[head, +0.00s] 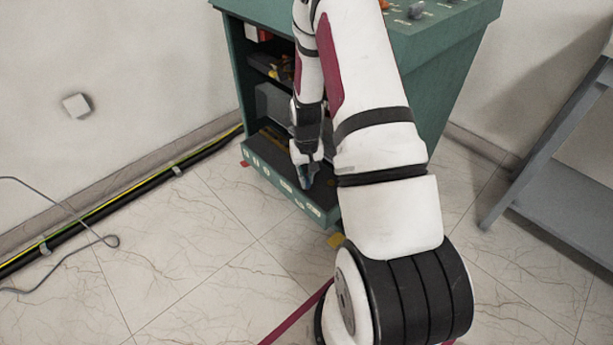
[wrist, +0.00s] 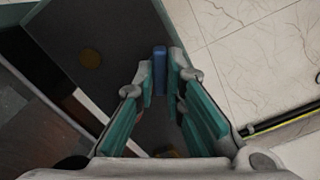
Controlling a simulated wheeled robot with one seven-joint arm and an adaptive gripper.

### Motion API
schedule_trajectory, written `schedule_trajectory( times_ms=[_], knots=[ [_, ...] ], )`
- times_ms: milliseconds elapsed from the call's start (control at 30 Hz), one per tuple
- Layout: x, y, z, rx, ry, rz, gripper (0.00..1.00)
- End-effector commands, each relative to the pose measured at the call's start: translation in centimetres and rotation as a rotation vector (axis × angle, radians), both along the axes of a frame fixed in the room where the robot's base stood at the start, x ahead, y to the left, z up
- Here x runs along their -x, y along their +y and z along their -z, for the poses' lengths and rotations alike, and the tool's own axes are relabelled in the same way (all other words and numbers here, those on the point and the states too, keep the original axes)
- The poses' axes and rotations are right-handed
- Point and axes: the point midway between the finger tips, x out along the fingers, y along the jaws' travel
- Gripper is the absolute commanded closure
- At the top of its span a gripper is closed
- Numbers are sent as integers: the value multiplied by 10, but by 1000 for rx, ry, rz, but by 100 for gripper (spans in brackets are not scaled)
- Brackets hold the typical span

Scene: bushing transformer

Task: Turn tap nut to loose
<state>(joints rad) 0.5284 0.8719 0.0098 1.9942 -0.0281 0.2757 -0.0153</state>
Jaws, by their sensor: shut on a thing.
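My gripper (head: 306,178) points down at the low front edge of the green cabinet (head: 440,60). In the wrist view my gripper (wrist: 161,80) has its teal fingers close around a narrow blue part (wrist: 159,62) at the fingertips. I cannot tell for sure whether this blue part is the tap nut. My fingers and arm hide most of the spot in the head view, and no other tap nut can be made out.
The cabinet's open front shows dark shelves with equipment. Its top bears several knobs (head: 416,11). A grey metal frame (head: 550,190) stands at the right. Black and yellow-green cables (head: 120,200) run along the left wall.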

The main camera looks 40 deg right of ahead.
Motion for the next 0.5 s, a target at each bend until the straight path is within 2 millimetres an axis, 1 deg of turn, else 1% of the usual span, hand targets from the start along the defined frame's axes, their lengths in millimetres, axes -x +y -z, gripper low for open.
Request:
schedule_trajectory(
  times_ms=[467,500],
  knots=[
    [0,-1,0,1,-2,-14,100],
    [0,-1,0,1,-2,-14,87]
  ],
)
